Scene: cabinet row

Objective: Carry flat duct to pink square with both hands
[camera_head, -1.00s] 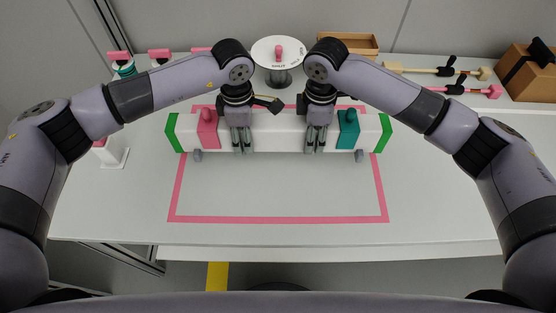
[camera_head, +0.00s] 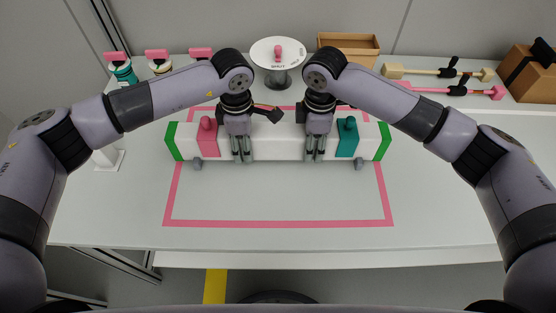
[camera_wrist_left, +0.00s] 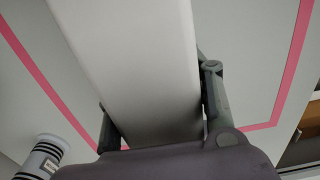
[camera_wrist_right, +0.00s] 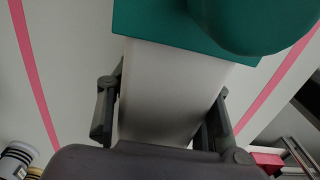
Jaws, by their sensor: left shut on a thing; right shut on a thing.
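The flat duct (camera_head: 272,148) is a long white bar with green ends, a pink block (camera_head: 208,142) at left and a teal block (camera_head: 347,142) at right. It lies crosswise over the far part of the pink square (camera_head: 278,223), a pink outline on the table. My left gripper (camera_head: 242,156) and my right gripper (camera_head: 315,156) are shut on its white middle. In the left wrist view the white duct (camera_wrist_left: 140,60) runs between the fingers. In the right wrist view it (camera_wrist_right: 165,95) does too, beside the teal block. I cannot tell whether the duct touches the table.
Behind the duct stand a round white disc on a stand (camera_head: 265,54) and an open brown box (camera_head: 348,50). Pink-topped items are at back left. Beige and pink bars (camera_head: 460,90) and a brown box (camera_head: 533,75) are at back right. The front table is clear.

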